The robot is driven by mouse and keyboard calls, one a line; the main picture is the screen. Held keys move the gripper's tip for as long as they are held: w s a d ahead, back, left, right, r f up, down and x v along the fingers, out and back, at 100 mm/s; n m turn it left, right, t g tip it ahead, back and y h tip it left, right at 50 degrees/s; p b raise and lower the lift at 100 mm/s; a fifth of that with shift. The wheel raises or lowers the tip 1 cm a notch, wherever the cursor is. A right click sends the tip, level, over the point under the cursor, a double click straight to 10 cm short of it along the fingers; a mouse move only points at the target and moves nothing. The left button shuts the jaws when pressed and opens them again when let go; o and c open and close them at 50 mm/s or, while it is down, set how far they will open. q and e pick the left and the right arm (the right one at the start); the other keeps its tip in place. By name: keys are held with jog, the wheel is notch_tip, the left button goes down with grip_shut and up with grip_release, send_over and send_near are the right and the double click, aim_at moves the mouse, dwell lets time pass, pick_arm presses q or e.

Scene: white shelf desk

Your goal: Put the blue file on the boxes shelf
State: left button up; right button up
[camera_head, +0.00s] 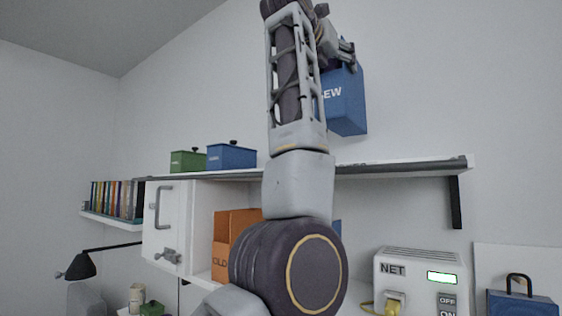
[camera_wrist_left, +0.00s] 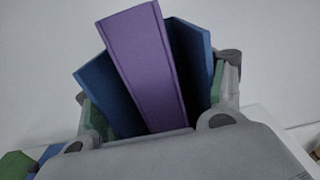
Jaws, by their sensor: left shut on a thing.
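The blue file (camera_head: 346,102), with white lettering ending in "EW", hangs in the air above the boxes shelf (camera_head: 400,167), right of my forearm. My left gripper (camera_head: 343,62) is shut on its upper part; my arm hides its left side. In the left wrist view the gripper (camera_wrist_left: 158,105) has a finger on each side of the blue file (camera_wrist_left: 190,58), with a purple panel between its blue sides. On the shelf's left part stand a green box (camera_head: 187,162) and a blue box (camera_head: 231,157), both with dark knobs. My right gripper is not in view.
The shelf right of my arm looks bare. Below are an open white cabinet door (camera_head: 170,220), an orange file (camera_head: 228,245) marked "OLD", and a white NET device (camera_head: 418,280). A book shelf (camera_head: 110,221) and black lamp (camera_head: 82,266) are left; a blue padlock-like box (camera_head: 520,303) is right.

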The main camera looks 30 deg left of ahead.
aim_at(337, 104)
pick_arm(q)
jog(key=shift+w+f, duration=0.15)
jog(key=shift+f, duration=2.95)
jog(key=shift+f, duration=2)
jog(key=o, duration=1.6)
